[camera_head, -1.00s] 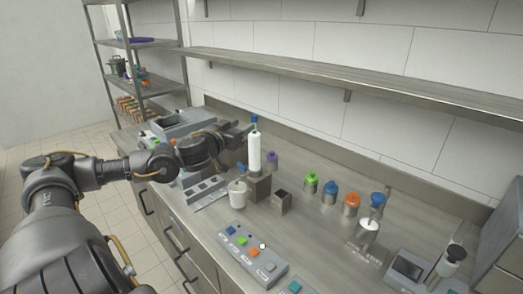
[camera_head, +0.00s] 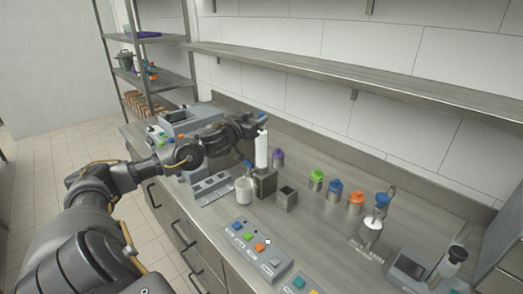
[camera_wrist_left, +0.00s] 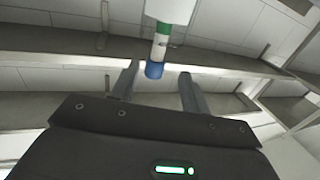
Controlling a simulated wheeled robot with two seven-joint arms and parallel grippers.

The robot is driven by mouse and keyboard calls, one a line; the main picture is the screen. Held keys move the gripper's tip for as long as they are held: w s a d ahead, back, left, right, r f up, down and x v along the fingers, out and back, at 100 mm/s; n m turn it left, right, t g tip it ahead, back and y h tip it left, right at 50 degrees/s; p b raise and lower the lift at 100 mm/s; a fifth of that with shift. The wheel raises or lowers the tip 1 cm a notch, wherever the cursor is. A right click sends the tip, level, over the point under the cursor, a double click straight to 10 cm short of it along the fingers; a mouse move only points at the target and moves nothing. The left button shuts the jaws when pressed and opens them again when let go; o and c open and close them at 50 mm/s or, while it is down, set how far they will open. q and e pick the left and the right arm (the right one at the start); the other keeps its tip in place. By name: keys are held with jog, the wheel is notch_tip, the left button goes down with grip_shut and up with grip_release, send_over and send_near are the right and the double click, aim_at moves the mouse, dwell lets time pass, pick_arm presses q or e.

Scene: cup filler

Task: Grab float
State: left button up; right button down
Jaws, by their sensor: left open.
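The float appears to be the upright white cylinder (camera_head: 262,150) on a grey block in the head view. Its thin stem has a green band and a blue tip; the stem (camera_wrist_left: 162,47) shows clearly in the left wrist view, hanging into the picture from the top. My left gripper (camera_head: 259,122) is at the top of the cylinder, beside the blue tip. In the left wrist view its two fingers (camera_wrist_left: 159,88) are open, with the blue tip lined up between them. I cannot tell how deep the tip sits, and no contact shows. My right gripper is not in view.
A white cup (camera_head: 244,190) stands in front of the grey block, with a small open grey box (camera_head: 286,198) to its right. Capped bottles, green (camera_head: 317,180), blue (camera_head: 335,190) and orange (camera_head: 356,203), stand further right. A button panel (camera_head: 255,250) lies in front.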

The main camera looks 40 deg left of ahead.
pick_arm(q)
jog(key=w+p, duration=0.2)
jog(key=w, duration=0.2)
jog(key=shift+w+r, duration=0.1)
jog(key=shift+w, duration=0.15)
jog(key=shift+w+a+f, duration=0.15)
jog(key=shift+w+f, duration=0.05)
jog(key=shift+w, duration=0.2)
grip_shut()
